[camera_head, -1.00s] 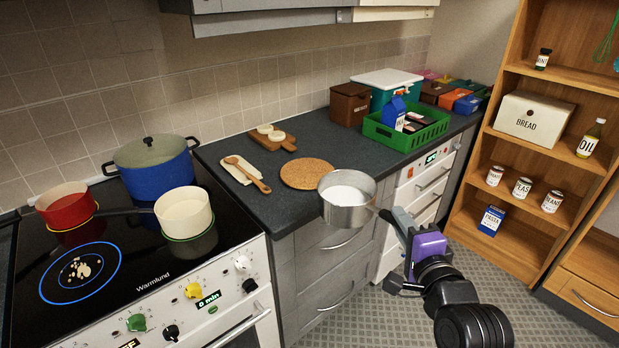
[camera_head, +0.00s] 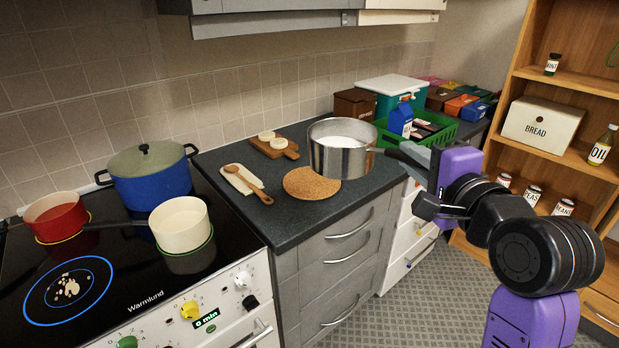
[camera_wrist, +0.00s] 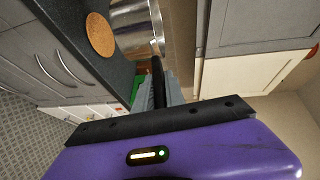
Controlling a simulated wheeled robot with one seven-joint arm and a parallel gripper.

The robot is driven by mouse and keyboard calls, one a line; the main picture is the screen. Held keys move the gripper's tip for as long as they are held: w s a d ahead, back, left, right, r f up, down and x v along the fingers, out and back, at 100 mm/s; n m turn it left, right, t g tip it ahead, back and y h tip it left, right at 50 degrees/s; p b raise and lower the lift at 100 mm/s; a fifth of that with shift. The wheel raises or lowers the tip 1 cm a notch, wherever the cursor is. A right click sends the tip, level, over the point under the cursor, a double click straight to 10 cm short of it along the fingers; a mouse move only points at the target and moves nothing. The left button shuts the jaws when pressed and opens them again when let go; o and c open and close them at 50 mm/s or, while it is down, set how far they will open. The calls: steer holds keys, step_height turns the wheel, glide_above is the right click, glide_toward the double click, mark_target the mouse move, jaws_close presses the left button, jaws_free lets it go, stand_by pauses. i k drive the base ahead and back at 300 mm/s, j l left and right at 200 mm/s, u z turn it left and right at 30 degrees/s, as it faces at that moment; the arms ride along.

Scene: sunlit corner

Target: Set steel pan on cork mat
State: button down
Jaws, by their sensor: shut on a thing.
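The steel pan (camera_head: 338,156) is held upright in the air by my gripper (camera_head: 400,152), which is shut on its handle. White contents show inside the pan. The round cork mat (camera_head: 309,185) lies bare on the dark counter. In the head view the pan overlaps the mat's upper right edge, with its base seemingly above the counter. In the wrist view the pan (camera_wrist: 135,30) shows beside the cork mat (camera_wrist: 99,34), with my gripper (camera_wrist: 157,82) at its handle.
A wooden board with white slices (camera_head: 274,147) and a spoon on a pale rest (camera_head: 246,181) lie left of the mat. A green crate (camera_head: 430,138) stands to the right. The hob with a blue pot (camera_head: 152,180) is at left. Cupboards hang overhead.

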mark_target(328, 191)
steer(key=i+j, duration=0.1)
steer(key=i, duration=0.3)
steer(key=i+j, duration=0.1)
steer(key=i, duration=0.3)
